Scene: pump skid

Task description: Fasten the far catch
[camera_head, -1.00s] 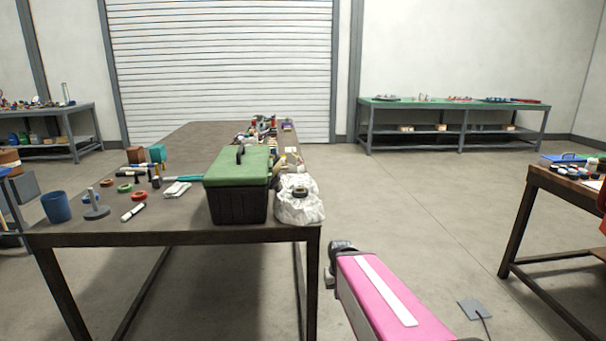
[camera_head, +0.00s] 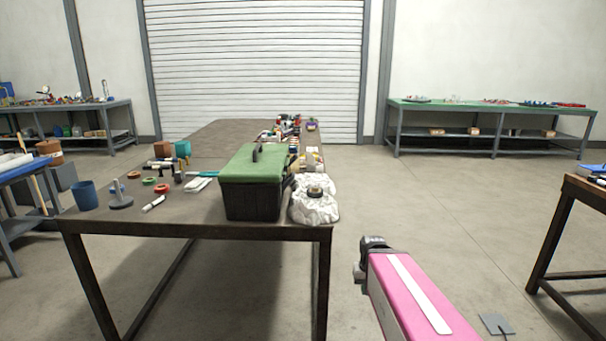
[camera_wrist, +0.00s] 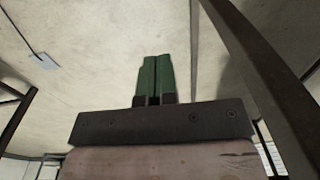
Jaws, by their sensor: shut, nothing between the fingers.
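A toolbox (camera_head: 253,200) with a black body and a green lid stands on the dark workbench (camera_head: 188,229) near its front right corner. Its lid looks closed and has a dark handle on top. No catch can be made out on it at this distance. My gripper (camera_wrist: 153,80) shows in the wrist view with its two green fingers side by side, shut and empty, over bare floor. In the head view my pink arm is at the lower right, right of the workbench and apart from the toolbox. The fingers are not distinct there.
A crumpled white bag (camera_head: 314,203) with a dark roll on top sits right beside the toolbox. Another table (camera_head: 590,190) is at the right. Floor (camera_head: 450,210) between the tables is clear.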

